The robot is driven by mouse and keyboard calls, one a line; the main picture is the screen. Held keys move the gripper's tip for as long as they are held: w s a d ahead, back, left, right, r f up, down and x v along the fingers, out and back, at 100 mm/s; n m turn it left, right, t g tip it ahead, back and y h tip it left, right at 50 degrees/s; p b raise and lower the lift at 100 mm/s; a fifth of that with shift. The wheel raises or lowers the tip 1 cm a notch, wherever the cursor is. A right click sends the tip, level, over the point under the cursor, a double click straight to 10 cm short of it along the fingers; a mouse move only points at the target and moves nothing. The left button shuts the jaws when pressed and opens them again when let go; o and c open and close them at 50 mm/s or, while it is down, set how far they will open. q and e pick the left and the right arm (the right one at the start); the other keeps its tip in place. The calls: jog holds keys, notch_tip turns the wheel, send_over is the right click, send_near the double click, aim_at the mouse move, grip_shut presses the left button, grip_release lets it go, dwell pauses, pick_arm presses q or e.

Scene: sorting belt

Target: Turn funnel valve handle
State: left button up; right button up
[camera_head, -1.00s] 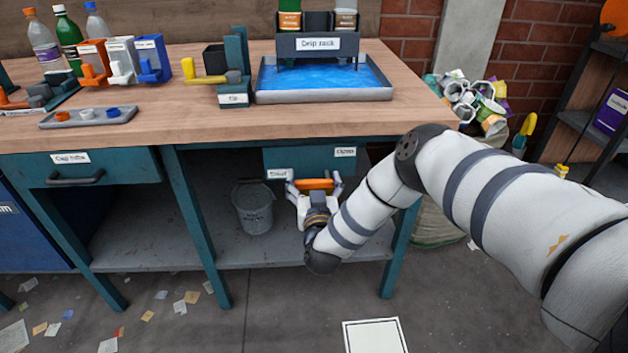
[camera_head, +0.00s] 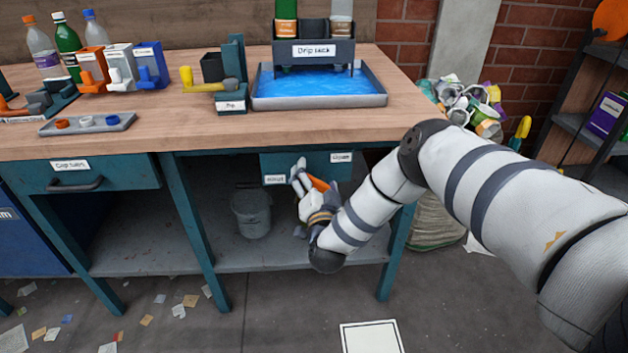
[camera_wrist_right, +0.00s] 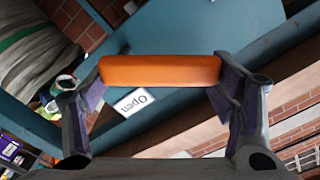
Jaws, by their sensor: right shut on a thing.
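The orange valve handle (camera_head: 319,184) is at the teal panel (camera_head: 308,162) under the bench's right part. In the head view it is tilted, its right end lower. My right gripper (camera_head: 316,187) is shut on it. In the right wrist view the orange bar (camera_wrist_right: 160,71) spans between the two fingers, and an upside-down "Open" label (camera_wrist_right: 133,101) shows on the teal surface behind it. In the head view one label (camera_head: 341,157) is right of the handle and another (camera_head: 275,179) left. The valve body is hidden. My left gripper is out of view.
A grey bucket (camera_head: 251,214) stands on the lower shelf left of my gripper. A drip rack (camera_head: 313,50) and a tray of blue liquid (camera_head: 320,101) sit on the bench above. A teal bench leg (camera_head: 396,250) is right of my forearm. Paper scraps lie on the floor.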

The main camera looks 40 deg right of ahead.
jog(key=m, duration=0.3)
jog(key=d+m, duration=0.1)
jog(key=shift+s+d+r+m, duration=0.1)
jog(key=shift+s+r+m, duration=0.2)
jog(key=shift+s, duration=0.05)
jog(key=m, duration=0.1)
jog(key=d+m, duration=0.1)
jog(key=m, duration=0.1)
jog(key=s+m, duration=0.1)
jog(key=m, duration=0.1)
jog(key=shift+d+f, duration=0.1)
jog(key=shift+d, duration=0.1)
jog(key=shift+m+b, duration=0.3)
jog(key=shift+m, duration=0.2)
jog(key=o, duration=1.7)
jog(key=v, duration=1.2)
